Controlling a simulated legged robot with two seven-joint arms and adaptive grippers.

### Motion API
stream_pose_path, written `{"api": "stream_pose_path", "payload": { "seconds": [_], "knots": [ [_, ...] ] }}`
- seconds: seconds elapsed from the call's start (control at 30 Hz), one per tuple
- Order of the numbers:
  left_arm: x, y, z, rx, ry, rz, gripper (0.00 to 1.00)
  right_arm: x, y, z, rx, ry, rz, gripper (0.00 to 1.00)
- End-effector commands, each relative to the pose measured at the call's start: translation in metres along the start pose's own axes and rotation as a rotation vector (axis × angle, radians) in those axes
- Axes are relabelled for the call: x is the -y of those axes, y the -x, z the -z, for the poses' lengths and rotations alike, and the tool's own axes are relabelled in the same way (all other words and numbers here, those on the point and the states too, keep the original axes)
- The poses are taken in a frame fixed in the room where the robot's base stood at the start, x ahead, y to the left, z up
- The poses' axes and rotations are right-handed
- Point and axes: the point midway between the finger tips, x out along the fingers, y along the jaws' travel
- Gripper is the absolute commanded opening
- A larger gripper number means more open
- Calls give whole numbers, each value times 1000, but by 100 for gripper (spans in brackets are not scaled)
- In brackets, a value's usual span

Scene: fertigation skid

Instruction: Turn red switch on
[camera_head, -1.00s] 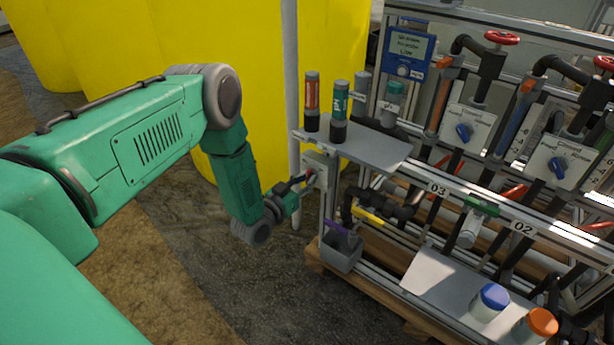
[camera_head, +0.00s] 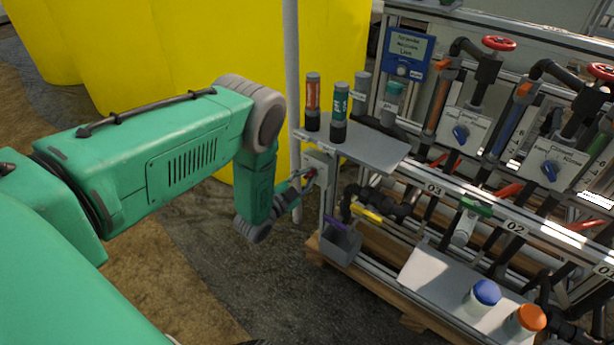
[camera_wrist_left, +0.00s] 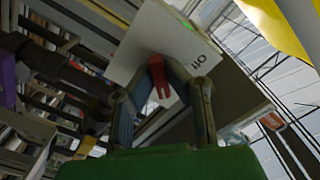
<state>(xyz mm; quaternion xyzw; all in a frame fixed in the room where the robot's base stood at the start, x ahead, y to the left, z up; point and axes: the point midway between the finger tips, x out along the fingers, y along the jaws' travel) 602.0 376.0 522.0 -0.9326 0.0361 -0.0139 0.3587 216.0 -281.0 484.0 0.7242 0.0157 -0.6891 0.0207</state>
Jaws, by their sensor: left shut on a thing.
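The red switch (camera_wrist_left: 158,78) is a small red lever on the face of a pale box (camera_wrist_left: 140,42) with black markings, in the left wrist view. My left gripper (camera_wrist_left: 161,72) has its two fingers closed in on either side of the lever and is shut on it. In the head view the gripper (camera_head: 307,178) reaches the grey switch box (camera_head: 319,163) at the left end of the skid. There the switch is tiny and mostly hidden by the fingers. My right gripper is not in view.
A grey shelf (camera_head: 372,150) with several bottles and probes sits just above and right of the switch box. A grey bin (camera_head: 341,245) hangs below. A pale vertical pole (camera_head: 292,80) and a yellow tank (camera_head: 210,50) stand behind my arm.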

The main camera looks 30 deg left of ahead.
Motion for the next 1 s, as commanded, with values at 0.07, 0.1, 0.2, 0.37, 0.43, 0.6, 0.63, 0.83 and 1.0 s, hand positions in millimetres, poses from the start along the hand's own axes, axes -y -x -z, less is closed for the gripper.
{"api": "stream_pose_path", "payload": {
  "seconds": [0.07,0.1,0.2,0.37,0.43,0.6,0.63,0.83,1.0],
  "knots": [
    [0,-1,2,-4,-26,1,0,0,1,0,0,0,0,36],
    [0,-1,2,-4,-36,1,0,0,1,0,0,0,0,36],
    [0,-1,2,-4,-53,1,0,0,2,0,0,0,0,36],
    [-1,-1,1,-3,-66,0,0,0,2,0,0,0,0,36],
    [-1,-1,1,-3,-67,-1,0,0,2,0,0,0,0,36],
    [-1,-1,1,-3,-67,-1,0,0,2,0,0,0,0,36],
    [-1,-1,1,-3,-67,-2,0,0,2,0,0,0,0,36],
    [-1,-1,1,-3,-66,-1,31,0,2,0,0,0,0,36],
    [-1,0,1,-1,-66,-1,31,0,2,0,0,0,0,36]
  ]
}}
